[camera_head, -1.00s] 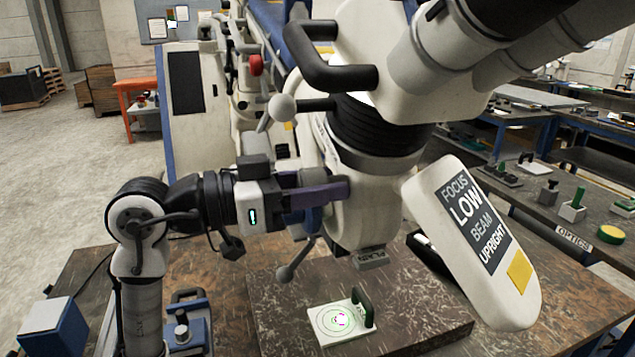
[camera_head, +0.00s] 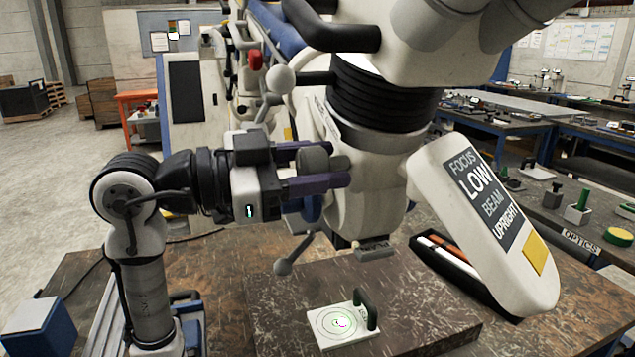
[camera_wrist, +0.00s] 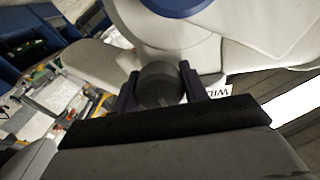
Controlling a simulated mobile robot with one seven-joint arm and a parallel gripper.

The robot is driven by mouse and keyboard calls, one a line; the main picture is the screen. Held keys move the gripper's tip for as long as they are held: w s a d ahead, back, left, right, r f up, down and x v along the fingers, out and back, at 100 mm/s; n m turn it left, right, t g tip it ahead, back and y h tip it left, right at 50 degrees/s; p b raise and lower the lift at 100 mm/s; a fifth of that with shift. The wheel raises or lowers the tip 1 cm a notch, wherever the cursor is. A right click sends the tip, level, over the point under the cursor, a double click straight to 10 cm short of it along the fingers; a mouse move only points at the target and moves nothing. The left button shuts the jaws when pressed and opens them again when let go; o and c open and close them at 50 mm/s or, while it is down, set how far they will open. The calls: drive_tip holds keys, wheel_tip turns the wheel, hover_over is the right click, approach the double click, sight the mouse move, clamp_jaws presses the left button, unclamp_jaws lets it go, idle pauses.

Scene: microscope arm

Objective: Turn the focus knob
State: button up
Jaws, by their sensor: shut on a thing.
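The microscope head (camera_head: 375,150) is white with a black ribbed collar and hangs over the dark work surface. A grey round focus knob (camera_head: 314,160) sticks out on its left side. My gripper (camera_head: 318,168) reaches in from the left, with one purple finger above the knob and one below. In the wrist view the knob (camera_wrist: 160,85) sits between the two fingers of my gripper (camera_wrist: 160,88), which are shut on it. The knob's far end is hidden by the fingers and the head.
A white target plate (camera_head: 340,325) with a black handle lies on a dark slab (camera_head: 420,300) below the head. A sign panel (camera_head: 487,215) reading "FOCUS LOW BEAM UPRIGHT" hangs at right. Ball-ended levers (camera_head: 280,80) stick out near my gripper. A blue box (camera_head: 40,325) stands at lower left.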

drive_tip(key=shift+m+b, duration=0.8)
drive_tip(key=shift+m, duration=0.3)
drive_tip(key=o, duration=1)
drive_tip(key=shift+a, duration=0.15)
drive_tip(key=b+v, duration=0.2)
drive_tip(key=v, duration=1.1)
drive_tip(key=shift+s+a+b, duration=0.15)
drive_tip(key=shift+a+b, duration=0.1)
drive_tip(key=shift+b, duration=0.1)
